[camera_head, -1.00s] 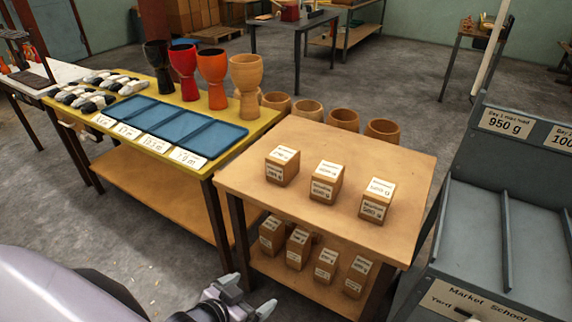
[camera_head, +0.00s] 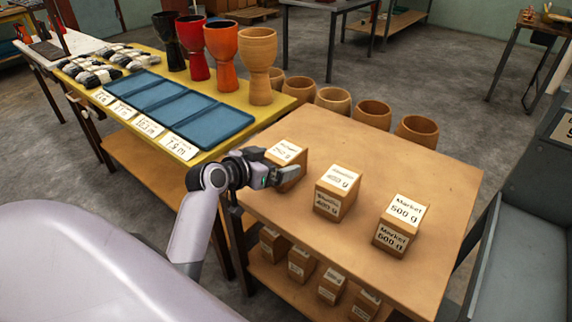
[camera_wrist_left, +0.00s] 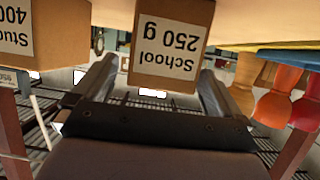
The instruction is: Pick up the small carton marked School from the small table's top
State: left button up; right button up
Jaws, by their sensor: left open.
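The small School 250 g carton (camera_head: 288,150) is brown with white labels. It stands upright at the left end of the row on the small table's top (camera_head: 400,160). My left gripper (camera_head: 276,166) is open at its near side, partly covering its front. In the left wrist view, which is upside down, the School carton (camera_wrist_left: 170,45) shows its label between the two spread fingers (camera_wrist_left: 158,80). I cannot tell how deep it sits between them, and no grip shows. My right gripper is not in view.
A 400 g carton (camera_head: 336,190) and a Market 500 g carton (camera_head: 399,225) stand to the right on the same top. More cartons (camera_head: 301,263) are on the shelf below. The yellow table (camera_head: 215,148) with goblet drums and blue trays (camera_head: 205,127) adjoins at left.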

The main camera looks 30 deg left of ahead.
pick_arm(q)
jog(key=shift+x, duration=2.35)
jog(key=shift+a+r, duration=0.1)
jog(key=shift+a, duration=0.05)
jog(key=c, duration=1.1)
